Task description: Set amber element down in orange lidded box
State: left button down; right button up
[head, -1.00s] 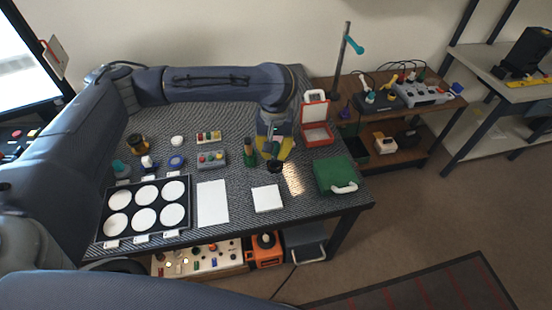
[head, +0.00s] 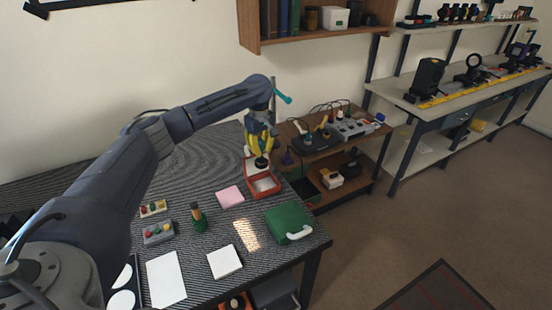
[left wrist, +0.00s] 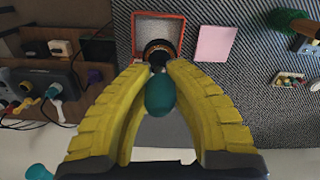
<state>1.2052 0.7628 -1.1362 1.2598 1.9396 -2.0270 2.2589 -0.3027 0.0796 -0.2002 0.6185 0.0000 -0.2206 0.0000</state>
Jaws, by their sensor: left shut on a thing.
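The orange lidded box (head: 277,190) stands open at the table's far right, with a pale inside. Its lid is raised behind my gripper. It also shows in the left wrist view (left wrist: 183,22). My left gripper (head: 262,150) has yellow fingers and hangs over the box. It is shut on a teal-handled tool (left wrist: 160,95) with a dark round end. A dark ring with an amber-brown edge (left wrist: 158,47) shows at the tool's far end, overlapping the box's rim in the wrist view. This looks like the amber element; its exact height above the box is unclear. My right gripper is not in view.
A pink pad (head: 230,197) lies left of the box. A green case (head: 289,222) with a white handle stands in front. A stand with a teal clamp (head: 283,98) rises behind the box.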

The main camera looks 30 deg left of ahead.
aim_at(262, 159)
pick_arm(q)
jog(key=shift+w+f, duration=0.15)
jog(key=shift+w, duration=0.25)
jog(key=shift+f, duration=2.6)
jog(key=shift+f, duration=3.9)
dwell(0.8)
